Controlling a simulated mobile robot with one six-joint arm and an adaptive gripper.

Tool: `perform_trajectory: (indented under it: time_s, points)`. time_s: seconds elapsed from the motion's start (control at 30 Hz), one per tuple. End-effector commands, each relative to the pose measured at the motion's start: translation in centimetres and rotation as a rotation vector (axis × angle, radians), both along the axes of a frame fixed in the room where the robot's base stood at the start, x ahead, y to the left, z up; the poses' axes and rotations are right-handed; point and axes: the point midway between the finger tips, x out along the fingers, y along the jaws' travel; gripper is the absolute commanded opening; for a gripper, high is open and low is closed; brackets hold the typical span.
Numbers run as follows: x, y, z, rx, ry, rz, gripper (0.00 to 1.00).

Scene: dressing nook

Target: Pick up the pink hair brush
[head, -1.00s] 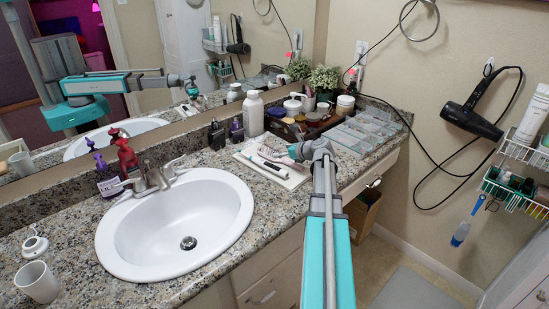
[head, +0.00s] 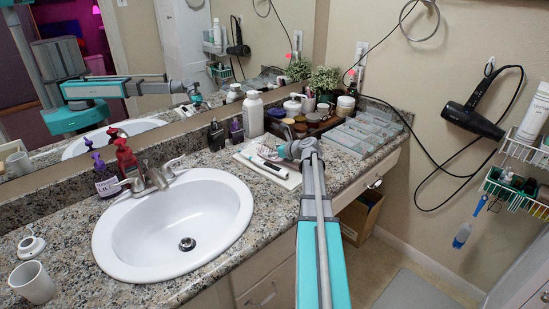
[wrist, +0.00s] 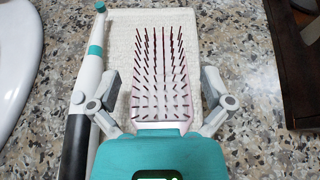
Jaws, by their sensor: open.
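The pink hair brush (wrist: 163,65) lies bristles up on a folded white towel (wrist: 122,40) in the wrist view. Its head shows pale pink edges and dark bristles; its lower end is hidden behind my gripper's body. My gripper (wrist: 168,98) is open, with one finger on each side of the brush head and gaps between fingers and brush. In the head view my gripper (head: 284,152) is over the towel (head: 292,179), and the brush is mostly hidden there.
A black and white electric toothbrush (wrist: 82,120) lies close beside the left finger. The sink (head: 180,228) is to the left. A wooden tray edge (wrist: 296,60) is to the right. Clear plastic organizers (head: 365,130) and bottles (head: 253,115) stand behind on the granite counter.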

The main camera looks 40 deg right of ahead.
Motion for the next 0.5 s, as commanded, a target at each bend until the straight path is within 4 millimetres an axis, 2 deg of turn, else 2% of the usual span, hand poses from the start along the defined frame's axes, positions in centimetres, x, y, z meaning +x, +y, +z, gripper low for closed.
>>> perform_trajectory:
  time_s: [0.5]
  points:
    - [0.01, 0.02, 0.03, 0.0, 0.0, 0.0, 1.0]
